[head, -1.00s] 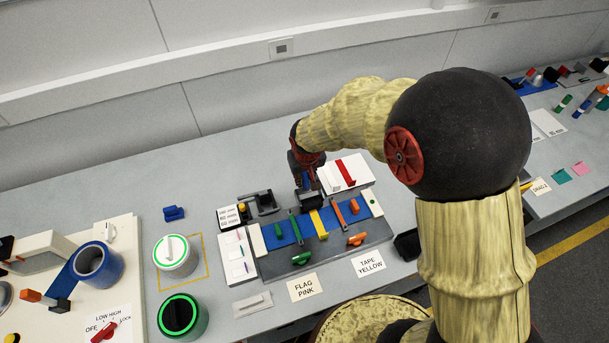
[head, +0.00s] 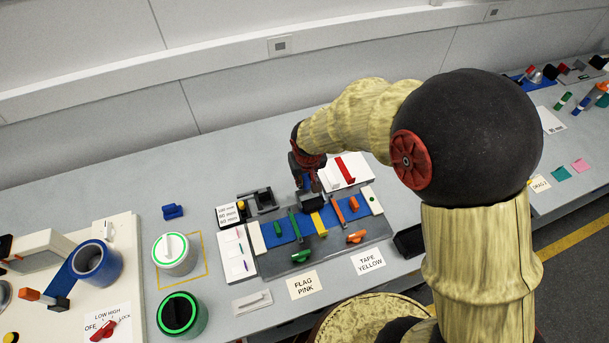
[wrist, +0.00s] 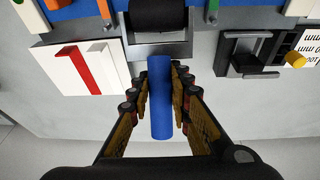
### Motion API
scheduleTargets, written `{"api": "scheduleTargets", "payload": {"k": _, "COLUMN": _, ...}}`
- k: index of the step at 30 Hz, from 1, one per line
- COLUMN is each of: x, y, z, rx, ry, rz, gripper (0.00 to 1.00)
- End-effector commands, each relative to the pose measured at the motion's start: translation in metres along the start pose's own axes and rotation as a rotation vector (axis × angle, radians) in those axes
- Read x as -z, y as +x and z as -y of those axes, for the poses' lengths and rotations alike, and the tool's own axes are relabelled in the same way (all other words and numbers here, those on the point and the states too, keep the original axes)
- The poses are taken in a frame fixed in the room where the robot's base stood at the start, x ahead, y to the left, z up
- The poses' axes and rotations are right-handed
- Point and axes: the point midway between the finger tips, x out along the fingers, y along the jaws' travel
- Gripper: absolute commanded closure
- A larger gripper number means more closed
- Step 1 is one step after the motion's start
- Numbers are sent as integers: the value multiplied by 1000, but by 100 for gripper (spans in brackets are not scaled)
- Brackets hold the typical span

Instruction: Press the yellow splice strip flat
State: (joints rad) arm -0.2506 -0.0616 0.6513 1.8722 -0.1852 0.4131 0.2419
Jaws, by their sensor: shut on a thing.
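The yellow splice strip (head: 319,223) lies across the blue web (head: 342,210) on the dark splice board in the head view. My gripper (wrist: 159,82) is shut on a blue cylindrical handle (wrist: 160,110), with a finger on each side of it. Beyond the handle is a black roller (wrist: 158,14), in or at a grey holder (wrist: 158,50). Whether the roller is lifted cannot be told. In the head view my gripper (head: 314,184) is at the back edge of the board, behind the black roller (head: 312,202). The strip is not clearly visible in the wrist view.
A white box with a red stripe (wrist: 75,72) stands close to my gripper. A black bracket (wrist: 245,52) is on its other side. Bare bench lies behind.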

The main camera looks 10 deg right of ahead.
Motion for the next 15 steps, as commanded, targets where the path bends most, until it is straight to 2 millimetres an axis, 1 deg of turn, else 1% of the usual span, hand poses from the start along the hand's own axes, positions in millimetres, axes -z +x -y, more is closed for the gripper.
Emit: {"api": "scheduleTargets", "payload": {"k": 15, "x": -5, "y": -1, "z": 0, "rx": 0, "ry": 0, "rz": 2, "gripper": 100}}
